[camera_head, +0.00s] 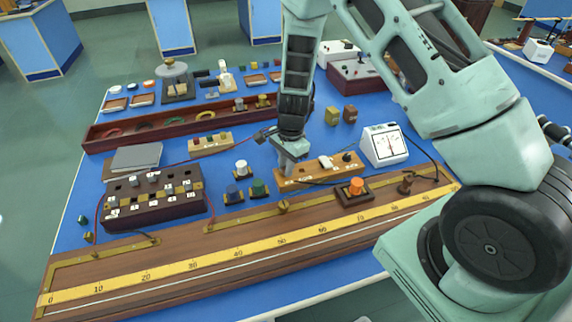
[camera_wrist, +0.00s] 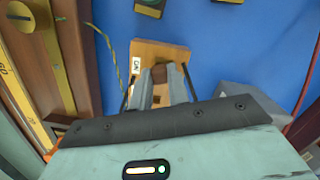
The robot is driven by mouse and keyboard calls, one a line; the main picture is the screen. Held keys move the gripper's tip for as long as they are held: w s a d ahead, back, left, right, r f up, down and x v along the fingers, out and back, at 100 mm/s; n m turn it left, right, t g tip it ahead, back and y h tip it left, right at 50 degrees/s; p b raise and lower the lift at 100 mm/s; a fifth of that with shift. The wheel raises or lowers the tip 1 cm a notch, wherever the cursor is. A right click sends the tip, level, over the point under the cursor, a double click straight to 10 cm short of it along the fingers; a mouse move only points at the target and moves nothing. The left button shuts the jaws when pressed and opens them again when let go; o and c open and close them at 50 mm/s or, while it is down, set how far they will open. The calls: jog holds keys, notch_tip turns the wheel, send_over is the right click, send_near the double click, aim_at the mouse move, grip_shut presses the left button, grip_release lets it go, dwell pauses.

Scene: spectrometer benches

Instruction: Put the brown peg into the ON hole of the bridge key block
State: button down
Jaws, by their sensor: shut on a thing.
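The bridge key block is a light wooden block (camera_head: 330,173) in the middle of the bench, behind the long ruler board. My gripper (camera_head: 287,170) points down at its left end in the head view. In the wrist view the block (camera_wrist: 150,50) lies beneath the fingers, with a white ON label (camera_wrist: 136,67) on its left side. My gripper (camera_wrist: 161,77) is shut on the brown peg (camera_wrist: 159,73), whose top shows between the fingertips. The fingers hide the peg's lower end and the hole, so I cannot tell whether it is in the hole or above it.
A white meter (camera_head: 383,145) stands right of the block. The ruler board (camera_head: 230,260) runs along the front, with an orange-topped knob (camera_head: 356,187) on it. Small blue and green-topped weights (camera_head: 258,188) stand to the left. A dark plug box (camera_head: 150,205) is further left.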

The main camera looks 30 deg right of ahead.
jog(key=c, duration=1.3)
grip_release()
jog(key=shift+o, duration=0.2)
jog(key=shift+r, duration=0.1)
notch_tip(320, 180, up, 17)
jog(key=d+b, duration=0.1)
jog(key=d, duration=0.1)
jog(key=shift+w, duration=0.25)
jog(key=s+a+r+n, duration=0.3)
jog(key=s+a+n, duration=0.3)
jog(key=s+a, duration=0.15)
jog(key=s+a+r+n, duration=0.2)
jog(key=s+a+n, duration=0.5)
jog(key=s, duration=0.1)
jog(key=s+a+n, duration=0.2)
jog(key=s+n, duration=0.8)
jog(key=s, duration=0.3)
jog(key=shift+a+r+n+h, duration=0.15)
jog(key=shift+r+n+h, duration=0.15)
jog(key=shift+r+h, duration=0.15)
